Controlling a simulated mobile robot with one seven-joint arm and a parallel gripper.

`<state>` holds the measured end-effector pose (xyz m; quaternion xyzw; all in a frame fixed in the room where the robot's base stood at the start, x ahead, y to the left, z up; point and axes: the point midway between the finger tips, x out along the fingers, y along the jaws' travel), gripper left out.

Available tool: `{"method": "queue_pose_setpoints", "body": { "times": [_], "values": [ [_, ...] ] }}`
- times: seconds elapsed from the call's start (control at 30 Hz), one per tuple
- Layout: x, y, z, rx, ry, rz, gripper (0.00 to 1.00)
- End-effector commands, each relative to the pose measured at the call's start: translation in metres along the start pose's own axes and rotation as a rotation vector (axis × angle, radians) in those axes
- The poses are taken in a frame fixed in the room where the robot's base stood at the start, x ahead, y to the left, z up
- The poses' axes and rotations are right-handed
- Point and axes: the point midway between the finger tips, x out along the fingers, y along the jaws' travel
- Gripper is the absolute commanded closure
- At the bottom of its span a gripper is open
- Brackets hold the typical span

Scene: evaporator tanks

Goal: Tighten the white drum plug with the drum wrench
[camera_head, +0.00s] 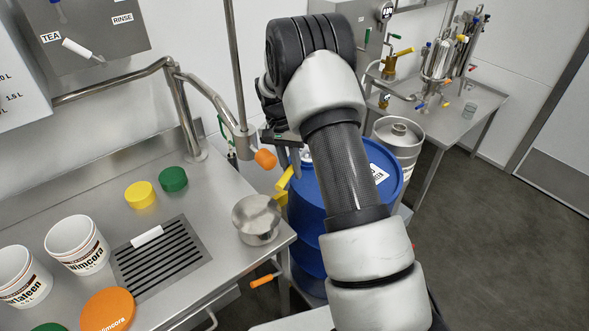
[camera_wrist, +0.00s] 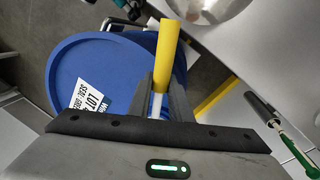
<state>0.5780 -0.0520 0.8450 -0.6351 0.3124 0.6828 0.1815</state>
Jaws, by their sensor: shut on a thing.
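My gripper (camera_wrist: 161,84) is shut on a yellow handle (camera_wrist: 167,50), which looks like the drum wrench. The handle also shows in the head view (camera_head: 285,179), at the near left of the blue drum. A small white piece (camera_wrist: 157,105) lies between my fingers at the handle's lower end; I cannot tell whether it is the plug or part of the tool. The blue drum (camera_wrist: 70,65) with its white label stands below my gripper, and in the head view (camera_head: 385,160) my arm hides much of its top. I cannot clearly make out the white plug or any wrench contact with it.
A steel table (camera_head: 215,180) stands left of the drum, with a steel bowl (camera_head: 257,222) at its near corner. A pipe with an orange end (camera_head: 265,159) reaches close to my gripper. A metal keg (camera_head: 400,140) stands behind the drum. Floor at right is clear.

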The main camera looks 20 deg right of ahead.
Motion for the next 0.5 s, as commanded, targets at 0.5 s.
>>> {"method": "queue_pose_setpoints", "body": {
  "times": [0.5],
  "values": [
    [-0.003, -0.014, -0.002, 0.109, -0.020, -0.001, 1.00]
  ]
}}
